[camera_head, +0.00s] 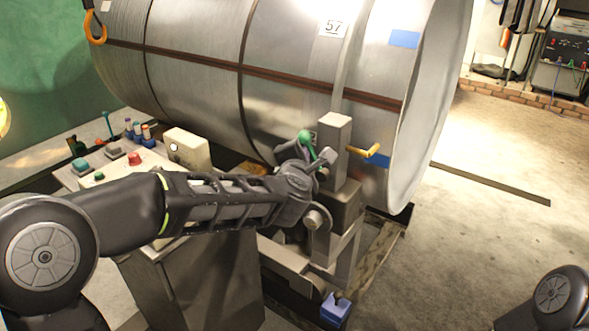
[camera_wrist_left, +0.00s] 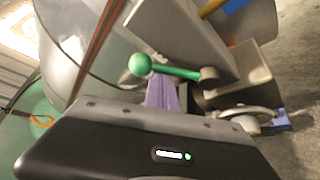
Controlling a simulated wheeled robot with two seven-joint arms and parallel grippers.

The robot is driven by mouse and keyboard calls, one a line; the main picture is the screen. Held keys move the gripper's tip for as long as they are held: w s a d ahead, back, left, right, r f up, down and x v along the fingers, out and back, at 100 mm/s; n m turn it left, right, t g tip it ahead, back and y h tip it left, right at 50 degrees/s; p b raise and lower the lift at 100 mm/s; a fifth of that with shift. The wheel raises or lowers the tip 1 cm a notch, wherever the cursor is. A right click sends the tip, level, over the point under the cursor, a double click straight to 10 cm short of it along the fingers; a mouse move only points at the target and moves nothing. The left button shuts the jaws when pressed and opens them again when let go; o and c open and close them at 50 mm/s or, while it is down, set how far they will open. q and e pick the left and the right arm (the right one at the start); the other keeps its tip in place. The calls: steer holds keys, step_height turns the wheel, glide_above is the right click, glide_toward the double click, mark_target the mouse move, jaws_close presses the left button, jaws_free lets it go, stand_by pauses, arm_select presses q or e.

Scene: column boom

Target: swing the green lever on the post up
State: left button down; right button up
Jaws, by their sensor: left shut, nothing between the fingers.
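The green lever (camera_head: 306,141) shows its round knob and a short stem beside the upright grey post (camera_head: 335,133) in the head view. In the left wrist view the lever (camera_wrist_left: 172,71) runs from its knob at the left to a grey pivot at the right. My left gripper (camera_head: 318,167) is at the lever, partly hidden by my own wrist. In the left wrist view its purple-grey fingers (camera_wrist_left: 161,93) are shut and empty, just beside the stem near the knob. Whether they touch the stem I cannot tell. My right gripper is out of view.
A large metal drum (camera_head: 290,60) lies behind the post. A yellow handle (camera_head: 368,152) sticks out right of the post. A control console (camera_head: 187,147) with buttons stands at the left under my left arm. A blue block (camera_head: 335,310) sits low in front. The floor at right is mostly clear.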

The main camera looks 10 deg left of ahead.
arm_select(q)
steer(key=shift+s+d+r+m+t+y+b, duration=0.25)
steer(key=shift+d+m+t+b, duration=0.3)
steer(key=shift+m+b, duration=0.5)
steer(key=shift+s+d+r+m+t+y+b, duration=0.2)
steer(key=shift+d+m+t+b, duration=0.35)
steer(key=shift+b, duration=0.75)
steer(key=shift+s+d+r+m+t+y+b, duration=0.2)
steer(key=shift+d+m+t+b, duration=0.3)
steer(key=shift+m+b, duration=0.6)
steer(key=shift+d, duration=0.15)
steer(key=shift+w+a+f+b, duration=0.15)
steer(key=shift+a+b, duration=0.25)
steer(key=shift+a, duration=0.2)
steer(key=s+a+b, duration=0.1)
steer(key=s, duration=0.8)
steer(key=shift+s+a+b, duration=0.2)
steer(key=shift+s+b, duration=0.05)
steer(key=shift+b, duration=0.15)
